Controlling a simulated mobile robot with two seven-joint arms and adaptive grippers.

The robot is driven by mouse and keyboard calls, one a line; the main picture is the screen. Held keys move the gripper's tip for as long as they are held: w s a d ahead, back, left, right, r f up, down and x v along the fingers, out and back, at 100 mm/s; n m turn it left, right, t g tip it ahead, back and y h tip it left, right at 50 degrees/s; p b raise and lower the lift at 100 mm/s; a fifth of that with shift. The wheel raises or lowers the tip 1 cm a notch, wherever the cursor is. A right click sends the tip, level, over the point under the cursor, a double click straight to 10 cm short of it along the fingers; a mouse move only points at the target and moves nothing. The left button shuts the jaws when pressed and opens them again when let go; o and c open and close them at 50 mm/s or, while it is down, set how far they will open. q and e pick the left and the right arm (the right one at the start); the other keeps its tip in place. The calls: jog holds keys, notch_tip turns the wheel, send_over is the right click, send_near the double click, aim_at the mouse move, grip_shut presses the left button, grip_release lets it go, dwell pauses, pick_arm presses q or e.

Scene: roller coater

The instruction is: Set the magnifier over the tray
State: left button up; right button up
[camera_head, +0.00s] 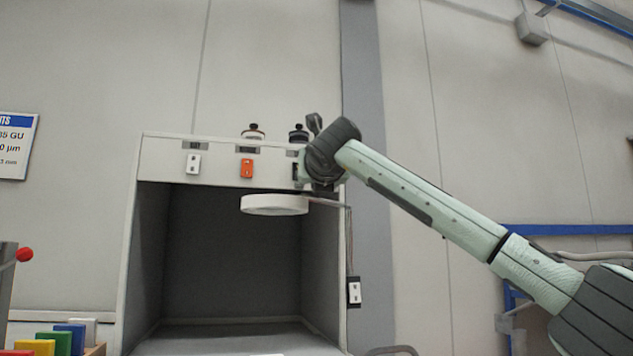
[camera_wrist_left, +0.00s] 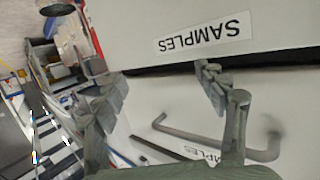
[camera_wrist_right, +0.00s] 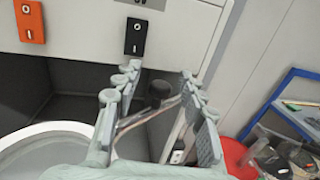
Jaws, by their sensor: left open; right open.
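The magnifier (camera_head: 275,204) is a white ring on a thin arm, hanging level in front of the opening of a grey booth; its rim also shows at lower left in the right wrist view (camera_wrist_right: 45,135). My right gripper (camera_wrist_right: 158,84) is open, with the thin magnifier arm (camera_wrist_right: 140,118) and a dark round joint showing between its fingers; contact cannot be told. In the head view the right gripper (camera_head: 322,165) is at the booth's upper right edge. My left gripper (camera_wrist_left: 158,82) is open and empty before a cabinet marked SAMPLES. I cannot make out the tray.
The booth (camera_head: 152,230) has switches (camera_head: 247,168) on its top panel and two small jars (camera_head: 254,132) on top. A drawer handle (camera_wrist_left: 200,142) is close to the left gripper. Coloured blocks (camera_head: 60,340) stand at lower left. A blue rack (camera_wrist_right: 290,90) is at right.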

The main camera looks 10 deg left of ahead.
jog(key=v, duration=1.2)
